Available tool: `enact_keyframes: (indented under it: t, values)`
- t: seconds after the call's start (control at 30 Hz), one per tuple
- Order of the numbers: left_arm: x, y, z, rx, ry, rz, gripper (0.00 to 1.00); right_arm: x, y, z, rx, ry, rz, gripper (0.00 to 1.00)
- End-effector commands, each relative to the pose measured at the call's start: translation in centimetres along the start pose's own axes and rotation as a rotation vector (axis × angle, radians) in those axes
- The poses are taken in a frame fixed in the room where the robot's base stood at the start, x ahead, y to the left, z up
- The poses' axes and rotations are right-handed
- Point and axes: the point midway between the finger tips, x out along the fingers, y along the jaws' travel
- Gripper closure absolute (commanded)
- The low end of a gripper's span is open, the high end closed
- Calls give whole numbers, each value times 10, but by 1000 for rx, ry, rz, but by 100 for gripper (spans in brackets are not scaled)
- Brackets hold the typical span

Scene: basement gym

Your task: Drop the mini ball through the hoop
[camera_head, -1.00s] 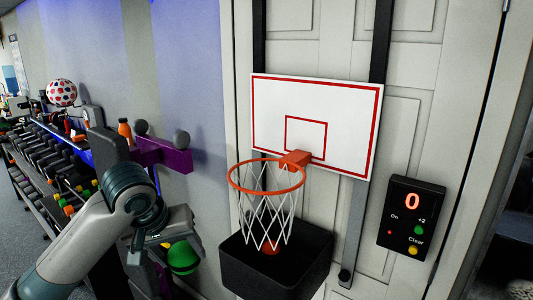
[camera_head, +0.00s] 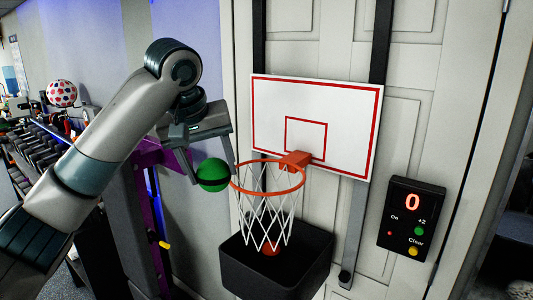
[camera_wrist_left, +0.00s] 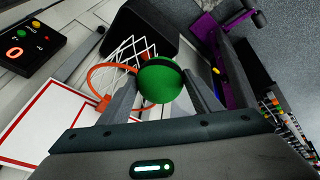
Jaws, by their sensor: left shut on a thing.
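My left gripper (camera_head: 213,172) is shut on a green mini ball (camera_head: 213,176), just left of the hoop's rim at about rim height in the head view. The ball (camera_wrist_left: 159,82) also shows between the fingers in the left wrist view. The orange hoop (camera_head: 267,189) with its white net (camera_head: 265,215) is fixed to a white backboard (camera_head: 320,105) with red lines; in the wrist view the rim (camera_wrist_left: 93,88) lies left of the ball. My right gripper is not in view.
A black bin (camera_head: 260,272) hangs below the net, with an orange ball (camera_head: 270,249) low in it. A scoreboard (camera_head: 411,218) reading 0 is at the right. A purple and black rack post (camera_head: 148,220) stands at the left, and a dumbbell rack (camera_head: 40,145) is behind it.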

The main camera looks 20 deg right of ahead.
Motion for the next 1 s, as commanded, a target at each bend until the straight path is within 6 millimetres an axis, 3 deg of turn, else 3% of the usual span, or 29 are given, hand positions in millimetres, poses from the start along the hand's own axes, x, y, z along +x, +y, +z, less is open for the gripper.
enact_keyframes:
  t: [0.3, 1.0]
  values:
    - [-28, 24, -22, 0, 1, 0, 63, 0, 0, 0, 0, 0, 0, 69]
    - [-29, 26, -27, -1, 1, 0, 63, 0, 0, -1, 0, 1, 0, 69]
